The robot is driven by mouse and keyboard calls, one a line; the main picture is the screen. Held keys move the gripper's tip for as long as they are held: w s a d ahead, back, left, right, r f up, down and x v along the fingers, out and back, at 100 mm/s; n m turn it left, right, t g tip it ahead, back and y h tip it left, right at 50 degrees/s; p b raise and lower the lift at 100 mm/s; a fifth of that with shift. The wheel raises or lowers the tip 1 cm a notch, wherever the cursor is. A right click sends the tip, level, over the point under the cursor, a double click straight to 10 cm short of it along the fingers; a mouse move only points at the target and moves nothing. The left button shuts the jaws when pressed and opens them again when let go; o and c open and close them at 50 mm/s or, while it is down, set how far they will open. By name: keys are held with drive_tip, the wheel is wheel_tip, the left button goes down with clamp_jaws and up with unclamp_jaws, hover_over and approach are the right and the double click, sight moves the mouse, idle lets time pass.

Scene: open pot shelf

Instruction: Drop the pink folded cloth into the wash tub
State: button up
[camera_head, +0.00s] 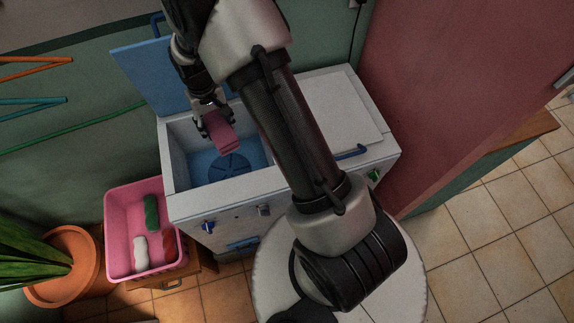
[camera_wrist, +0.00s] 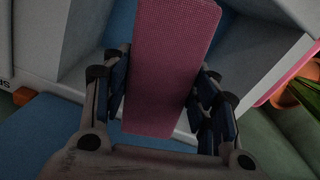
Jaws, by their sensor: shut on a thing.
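The pink folded cloth (camera_head: 222,131) hangs in my gripper (camera_head: 212,118), over the open wash tub (camera_head: 191,196) of the white twin-tub washer. In the wrist view the cloth (camera_wrist: 166,60) is a long pink slab between the two fingers of my gripper (camera_wrist: 160,95), which are shut on it. The tub has a blue inside with a dark round agitator (camera_head: 229,167) at its bottom. The cloth's lower end is above the agitator, apart from it as far as I can see. My arm hides part of the washer's top.
The blue lid (camera_head: 142,70) stands raised behind the tub. A white closed lid (camera_head: 335,115) covers the right side. A pink basket (camera_head: 117,227) with green, white and orange-red rolls stands at left, by a potted plant (camera_head: 62,262). A red wall (camera_head: 430,85) is at right.

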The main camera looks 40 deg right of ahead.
drive_tip(key=o, duration=1.2)
drive_tip(key=shift+r, duration=0.1)
wheel_tip(320, 180, up, 12)
